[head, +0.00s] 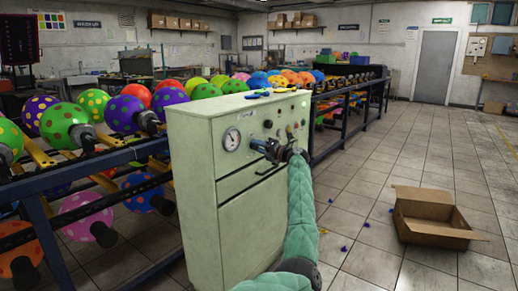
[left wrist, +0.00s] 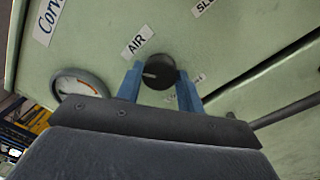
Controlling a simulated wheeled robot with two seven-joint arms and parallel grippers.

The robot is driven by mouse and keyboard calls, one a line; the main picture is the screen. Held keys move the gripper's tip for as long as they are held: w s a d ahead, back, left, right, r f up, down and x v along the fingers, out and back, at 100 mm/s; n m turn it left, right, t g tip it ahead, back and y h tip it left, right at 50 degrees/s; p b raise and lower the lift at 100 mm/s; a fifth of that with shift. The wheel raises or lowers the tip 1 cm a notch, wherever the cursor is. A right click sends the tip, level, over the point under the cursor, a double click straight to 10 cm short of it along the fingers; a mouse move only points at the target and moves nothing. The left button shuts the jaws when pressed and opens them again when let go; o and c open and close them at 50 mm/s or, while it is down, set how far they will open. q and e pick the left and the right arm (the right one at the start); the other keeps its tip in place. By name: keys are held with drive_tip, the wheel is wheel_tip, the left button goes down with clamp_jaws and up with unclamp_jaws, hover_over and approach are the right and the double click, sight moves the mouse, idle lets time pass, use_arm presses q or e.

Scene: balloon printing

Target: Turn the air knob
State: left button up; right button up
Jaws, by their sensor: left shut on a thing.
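The air knob (left wrist: 160,72) is a round black knob with a pale pointer mark, on the face of a pale green control cabinet (head: 235,215). A label reading AIR (left wrist: 138,41) sits beside it. My left gripper (head: 262,147) reaches the cabinet front, and in the left wrist view its blue fingers (left wrist: 159,76) stand on either side of the knob, shut on it. In the head view the knob is hidden by the gripper. My right gripper is not in view.
A round pressure gauge (head: 232,139) is left of the gripper, and another black knob (head: 268,124) sits above it. A bar handle (left wrist: 290,110) is close by. Racks of spotted balloons (head: 64,123) stand left. An open cardboard box (head: 432,222) lies on the floor at right.

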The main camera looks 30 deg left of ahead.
use_arm(q)
drive_tip(key=shift+f, duration=0.2)
drive_tip(key=o, duration=1)
drive_tip(key=shift+r, duration=0.1)
drive_tip(key=d, duration=0.7)
drive_tip(key=shift+s+d+f, duration=0.2)
drive_tip(key=shift+d+f, duration=0.05)
drive_tip(key=shift+d, duration=0.15)
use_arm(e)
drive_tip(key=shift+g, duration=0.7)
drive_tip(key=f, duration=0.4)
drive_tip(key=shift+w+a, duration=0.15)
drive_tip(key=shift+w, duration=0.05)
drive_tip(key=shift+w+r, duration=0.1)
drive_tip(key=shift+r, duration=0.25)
